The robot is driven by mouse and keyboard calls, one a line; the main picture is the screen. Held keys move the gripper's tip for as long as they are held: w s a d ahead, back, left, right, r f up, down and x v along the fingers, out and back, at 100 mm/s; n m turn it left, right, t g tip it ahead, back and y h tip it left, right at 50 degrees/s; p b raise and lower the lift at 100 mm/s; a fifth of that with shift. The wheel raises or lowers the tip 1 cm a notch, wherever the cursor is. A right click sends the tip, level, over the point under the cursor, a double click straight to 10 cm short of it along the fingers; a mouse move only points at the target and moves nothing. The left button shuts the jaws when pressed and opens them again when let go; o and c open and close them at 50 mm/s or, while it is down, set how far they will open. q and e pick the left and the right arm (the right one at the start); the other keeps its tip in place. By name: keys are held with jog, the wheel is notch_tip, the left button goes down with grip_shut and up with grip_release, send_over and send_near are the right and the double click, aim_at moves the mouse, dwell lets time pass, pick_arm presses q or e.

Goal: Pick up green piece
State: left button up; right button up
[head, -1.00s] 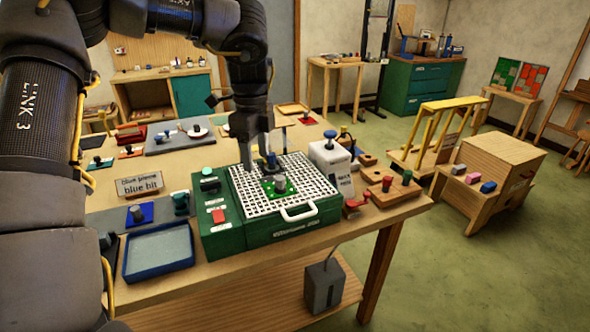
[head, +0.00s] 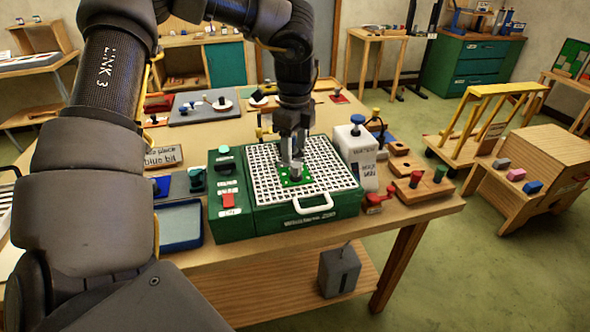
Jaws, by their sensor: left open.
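The green piece (head: 283,183) lies flat on the white grid of the green grinder (head: 325,221), with a grey knob (head: 296,172) standing up from its middle. My left gripper (head: 292,163) points down from above, open, with its fingertips at the grey knob. The fingers hide part of the knob and the back of the piece, and I cannot tell whether they touch it. My right gripper does not show.
A white bottle-like container (head: 356,150) stands right of the grinder. Wooden blocks with coloured knobs (head: 421,186) sit at the table's right end. A blue tray (head: 180,226) lies to the left. A yellow rack (head: 487,112) stands on the floor beyond.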

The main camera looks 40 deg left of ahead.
aim_at(296, 164)
pick_arm(q)
jog(key=shift+s, duration=0.15)
jog(key=shift+s+d+f+p, duration=0.1)
jog(key=shift+f+p, duration=0.05)
jog(key=shift+p, duration=0.3)
jog(key=f+p, duration=0.1)
jog(key=f, duration=0.1)
jog(key=w+f, duration=0.1)
jog(key=shift+f+p, duration=0.35)
jog(key=shift+f, duration=0.05)
jog(key=shift+s+f, duration=0.1)
jog(key=shift+f, duration=0.35)
jog(key=shift+s, duration=0.1)
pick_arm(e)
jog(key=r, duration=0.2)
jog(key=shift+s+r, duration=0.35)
pick_arm(q)
jog(key=shift+r, duration=0.1)
jog(key=c, duration=1)
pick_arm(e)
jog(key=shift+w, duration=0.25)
